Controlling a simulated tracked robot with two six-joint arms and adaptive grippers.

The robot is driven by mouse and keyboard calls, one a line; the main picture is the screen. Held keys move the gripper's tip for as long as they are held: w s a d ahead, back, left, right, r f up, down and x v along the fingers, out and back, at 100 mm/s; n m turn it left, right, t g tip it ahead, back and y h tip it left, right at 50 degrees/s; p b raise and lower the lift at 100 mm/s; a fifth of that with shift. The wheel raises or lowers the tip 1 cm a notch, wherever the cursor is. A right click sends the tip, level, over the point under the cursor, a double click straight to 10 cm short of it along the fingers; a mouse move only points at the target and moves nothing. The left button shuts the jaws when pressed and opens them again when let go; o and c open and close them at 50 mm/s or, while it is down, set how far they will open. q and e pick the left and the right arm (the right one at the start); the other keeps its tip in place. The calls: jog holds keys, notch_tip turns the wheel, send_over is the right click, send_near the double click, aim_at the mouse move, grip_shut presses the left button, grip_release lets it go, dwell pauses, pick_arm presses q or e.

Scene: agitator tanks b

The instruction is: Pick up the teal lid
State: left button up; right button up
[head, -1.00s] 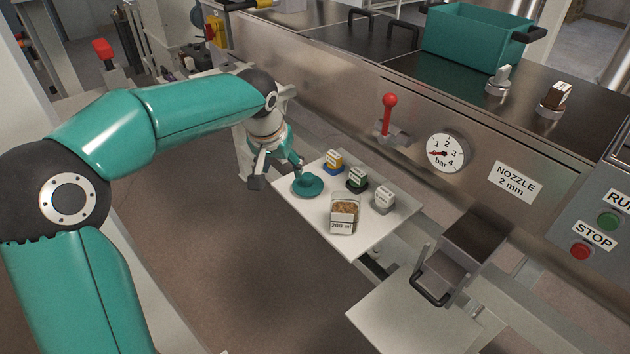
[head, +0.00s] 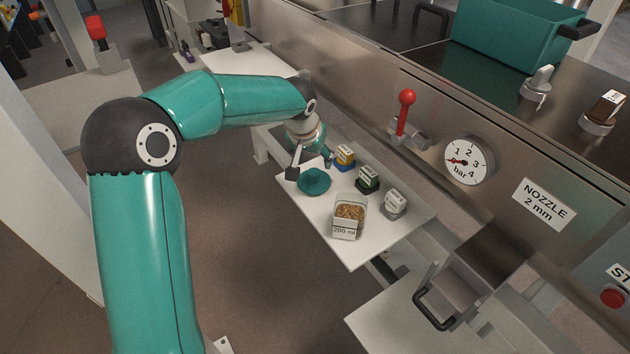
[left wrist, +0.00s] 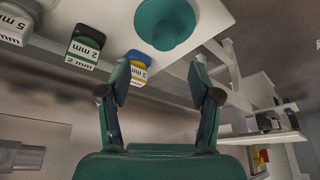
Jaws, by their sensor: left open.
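The teal lid (head: 314,181), round with a raised middle, lies on the far left part of a white shelf (head: 362,247). It shows at the top of the left wrist view (left wrist: 165,22), beyond the fingertips. My left gripper (head: 311,167) is open and empty, its fingers close to the lid's far side in the head view. In the left wrist view the two fingers (left wrist: 158,75) stand apart with nothing between them; I cannot tell whether either touches the lid. My right gripper is not in view.
A clear container of brown grains (head: 348,219) stands nearer. A red-knobbed lever (head: 404,112) projects from the machine.

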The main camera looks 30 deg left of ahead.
aim_at(314, 172)
pick_arm(q)
jog(key=x, duration=0.2)
jog(key=shift+w+f, duration=0.1)
jog(key=shift+f, duration=0.25)
jog(key=shift+s+a+x, duration=0.1)
jog(key=shift+s+x, duration=0.05)
jog(key=shift+x, duration=1.15)
jog(key=shift+s+a+x, duration=0.1)
jog(key=shift+a+x, duration=0.05)
jog(key=shift+x, duration=1.2)
jog(key=shift+c, duration=0.2)
grip_shut()
jog(key=shift+r, duration=0.1)
notch_tip(314, 172, up, 20)
jog(key=p, duration=0.2)
